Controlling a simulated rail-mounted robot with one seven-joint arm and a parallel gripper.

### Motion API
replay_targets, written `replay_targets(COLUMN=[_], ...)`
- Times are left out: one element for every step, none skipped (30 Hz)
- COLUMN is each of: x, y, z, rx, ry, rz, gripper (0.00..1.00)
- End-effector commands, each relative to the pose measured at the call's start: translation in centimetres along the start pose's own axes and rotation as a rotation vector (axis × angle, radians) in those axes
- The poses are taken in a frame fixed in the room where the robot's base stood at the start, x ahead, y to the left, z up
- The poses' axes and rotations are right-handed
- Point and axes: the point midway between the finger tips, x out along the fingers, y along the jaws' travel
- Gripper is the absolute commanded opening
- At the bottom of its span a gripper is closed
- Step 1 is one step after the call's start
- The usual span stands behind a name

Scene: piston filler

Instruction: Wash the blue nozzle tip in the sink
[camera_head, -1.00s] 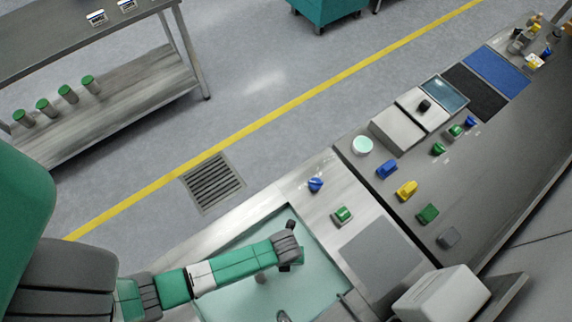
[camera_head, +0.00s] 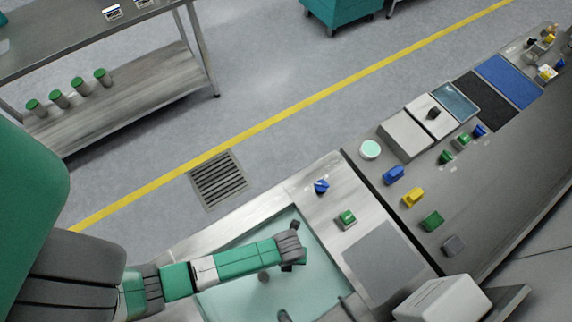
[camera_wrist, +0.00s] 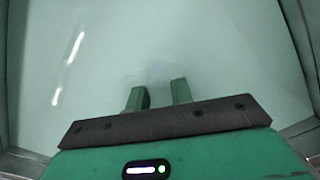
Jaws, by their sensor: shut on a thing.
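My gripper (camera_head: 290,266) hangs over the pale green sink basin (camera_head: 318,262), pointing down. In the wrist view, my gripper (camera_wrist: 159,92) shows two green fingers with a gap between them, over the basin. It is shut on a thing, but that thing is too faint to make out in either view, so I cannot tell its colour. A blue knob-like piece (camera_head: 321,186) is on the steel deck beside the basin. Blue pieces also stand on the counter, one nearer (camera_head: 393,174) and one farther (camera_head: 479,131). I cannot tell whether any is the nozzle tip.
A green piece (camera_head: 347,218) sits on the deck near a grey square panel (camera_head: 383,250). A white box (camera_head: 440,300) stands at the lower right. Yellow (camera_head: 413,197) and green (camera_head: 432,221) pieces stand on the counter. The basin walls surround my gripper.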

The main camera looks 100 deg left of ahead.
Motion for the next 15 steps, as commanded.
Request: replay_targets(x=[-0.2, -0.3, -0.6, -0.8, -1.1, -1.5, -1.8, -2.0, -2.4, -2.6, -2.9, -3.2, -3.5, -3.7, -4.1], y=[0.0, 0.0, 0.0, 0.0, 0.0, 0.0, 0.0, 0.0, 0.0, 0.0, 0.0, 0.0, 0.0, 0.0, 0.0], z=[0.0, 0.0, 0.0, 0.0, 0.0, 0.0, 0.0, 0.0, 0.0, 0.0, 0.0, 0.0, 0.0, 0.0, 0.0], rx=[0.0, 0.0, 0.0, 0.0, 0.0, 0.0, 0.0, 0.0, 0.0, 0.0, -0.001, -0.001, -0.001, -0.001, 0.0], ry=[0.0, 0.0, 0.0, 0.0, 0.0, 0.0, 0.0, 0.0, 0.0, 0.001, 0.001, 0.001, 0.001, 0.001, 0.001], rz=[0.0, 0.0, 0.0, 0.0, 0.0, 0.0, 0.0, 0.0, 0.0, 0.0, 0.0, 0.0, 0.0, 0.0, 0.0], gripper=[0.0, 0.0, 0.0, 0.0, 0.0, 0.0, 0.0, 0.0, 0.0, 0.0, 0.0, 0.0, 0.0, 0.0, 0.0])
